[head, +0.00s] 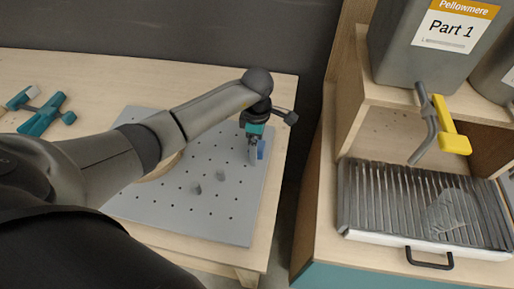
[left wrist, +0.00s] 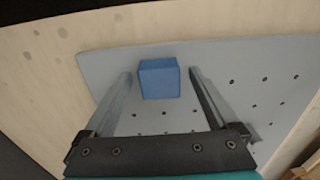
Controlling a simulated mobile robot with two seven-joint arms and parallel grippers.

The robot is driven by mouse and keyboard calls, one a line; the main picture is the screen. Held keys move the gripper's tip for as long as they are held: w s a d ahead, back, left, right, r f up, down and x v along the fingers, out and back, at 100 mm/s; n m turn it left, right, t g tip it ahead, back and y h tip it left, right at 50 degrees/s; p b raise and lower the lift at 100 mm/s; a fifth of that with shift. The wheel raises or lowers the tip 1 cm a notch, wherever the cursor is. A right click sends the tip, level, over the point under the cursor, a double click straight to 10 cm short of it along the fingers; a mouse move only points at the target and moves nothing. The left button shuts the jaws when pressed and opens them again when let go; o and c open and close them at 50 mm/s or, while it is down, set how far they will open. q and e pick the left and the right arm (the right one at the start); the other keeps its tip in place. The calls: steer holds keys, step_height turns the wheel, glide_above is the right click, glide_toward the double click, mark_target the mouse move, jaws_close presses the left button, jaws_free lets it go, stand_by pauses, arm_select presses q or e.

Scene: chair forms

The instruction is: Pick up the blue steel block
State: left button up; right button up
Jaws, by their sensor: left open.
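The blue steel block (left wrist: 159,79) rests on a grey perforated plate near the plate's edge. In the left wrist view it lies between the two fingers, toward their tips. My left gripper (left wrist: 160,78) is open, with a visible gap between the block and each finger. In the head view the left gripper (head: 255,152) points down over the right part of the plate, and the block (head: 261,149) shows partly behind its fingers. My right gripper is in neither view.
Teal clamps (head: 42,115) lie at the far left. At right are a ribbed tray (head: 385,205), a grey bin (head: 420,60) and a yellow-handled tool (head: 447,130).

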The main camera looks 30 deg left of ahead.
arm_select(q)
jaws_close()
stand_by(0.6)
